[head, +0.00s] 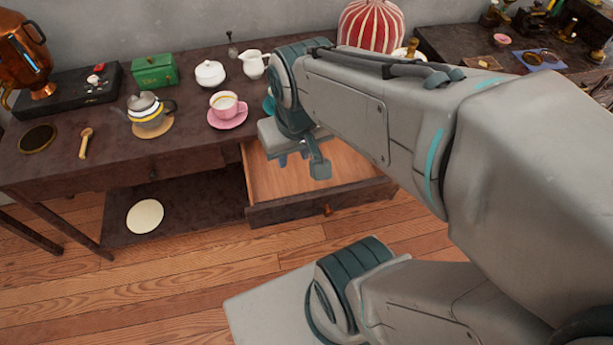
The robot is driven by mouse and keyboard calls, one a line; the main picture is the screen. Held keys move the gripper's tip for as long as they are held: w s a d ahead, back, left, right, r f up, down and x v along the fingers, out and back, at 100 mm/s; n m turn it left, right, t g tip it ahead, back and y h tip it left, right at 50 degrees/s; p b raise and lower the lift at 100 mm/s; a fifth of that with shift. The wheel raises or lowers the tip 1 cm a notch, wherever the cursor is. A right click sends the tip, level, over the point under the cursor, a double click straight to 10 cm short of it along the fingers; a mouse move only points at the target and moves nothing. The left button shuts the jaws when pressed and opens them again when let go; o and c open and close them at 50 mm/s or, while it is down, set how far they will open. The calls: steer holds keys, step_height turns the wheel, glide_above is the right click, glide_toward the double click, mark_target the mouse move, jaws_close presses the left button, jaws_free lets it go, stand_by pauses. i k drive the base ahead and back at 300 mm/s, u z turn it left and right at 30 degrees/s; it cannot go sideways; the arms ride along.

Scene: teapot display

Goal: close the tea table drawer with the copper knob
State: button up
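The tea table (190,143) is dark wood. Its right drawer (275,213) is pulled out, showing a bare light-wood inside. The copper knob (327,209) is on that drawer's front, right of the middle in the picture. My gripper (303,166) hangs above the open drawer, behind the front panel and apart from the knob. It seems to hold nothing. Its finger gap is not clear from this angle.
A pink cup on a saucer (228,120), a teapot (150,112), a white sugar bowl (210,74), a creamer (254,64) and a green box (154,71) stand on the table. A pale disc (145,216) lies on the lower shelf. Wood floor in front is clear on the left.

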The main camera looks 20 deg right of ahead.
mark_target(277, 194)
steer(key=u, duration=0.35)
steer(key=k, duration=0.7)
steer(key=z, duration=0.25)
steer(key=i, duration=0.6)
steer(key=z, duration=1)
steer(key=k, duration=1.3)
steer(key=u, duration=0.15)
steer(key=i, duration=0.8)
steer(key=u, duration=0.4)
